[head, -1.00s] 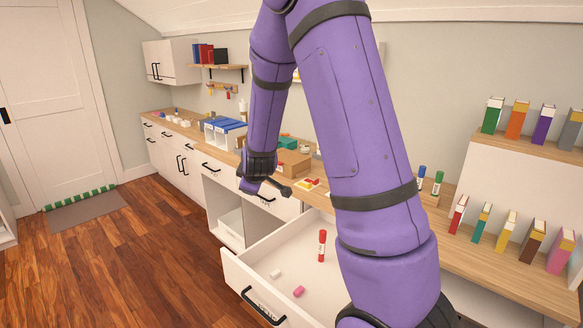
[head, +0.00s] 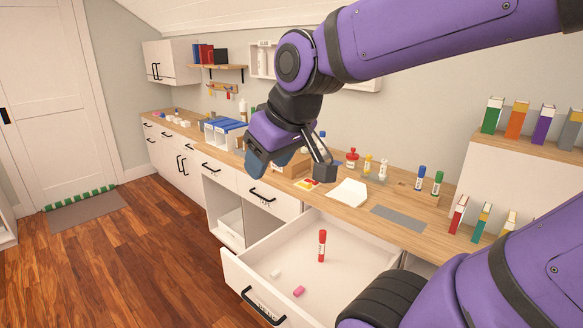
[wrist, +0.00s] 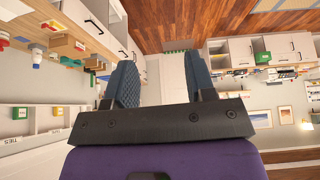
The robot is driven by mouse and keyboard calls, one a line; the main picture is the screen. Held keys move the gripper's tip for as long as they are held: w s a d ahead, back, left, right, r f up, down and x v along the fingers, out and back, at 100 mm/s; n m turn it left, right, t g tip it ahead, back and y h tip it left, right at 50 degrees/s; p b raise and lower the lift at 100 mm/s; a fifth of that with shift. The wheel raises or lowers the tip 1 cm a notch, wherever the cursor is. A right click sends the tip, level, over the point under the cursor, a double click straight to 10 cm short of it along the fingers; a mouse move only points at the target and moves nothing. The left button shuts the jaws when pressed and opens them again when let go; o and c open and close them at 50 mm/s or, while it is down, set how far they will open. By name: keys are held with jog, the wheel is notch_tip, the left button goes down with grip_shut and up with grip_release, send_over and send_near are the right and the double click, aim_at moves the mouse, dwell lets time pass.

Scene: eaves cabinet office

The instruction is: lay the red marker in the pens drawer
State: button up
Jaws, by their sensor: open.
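The label on the drawer front is too small to read. My gripper (head: 258,167) is above the counter edge, up and left of the marker and well apart from it. In the wrist view its two blue-grey fingers (wrist: 161,80) are spread with nothing between them. The marker cannot be made out in the wrist view.
A white eraser (head: 275,273) and a pink eraser (head: 299,291) lie in the drawer. On the counter are a cardboard box (head: 291,166), a white pad (head: 347,193), a grey mat (head: 398,217), and blue and green markers (head: 438,182).

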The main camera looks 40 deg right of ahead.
jog(key=s+m, duration=0.1)
jog(key=s, duration=0.5)
jog(key=shift+s+a+r+g, duration=0.15)
jog(key=shift+a+r+g, duration=0.1)
jog(key=shift+r+g, duration=0.05)
jog(key=shift+c, duration=0.4)
dwell(0.4)
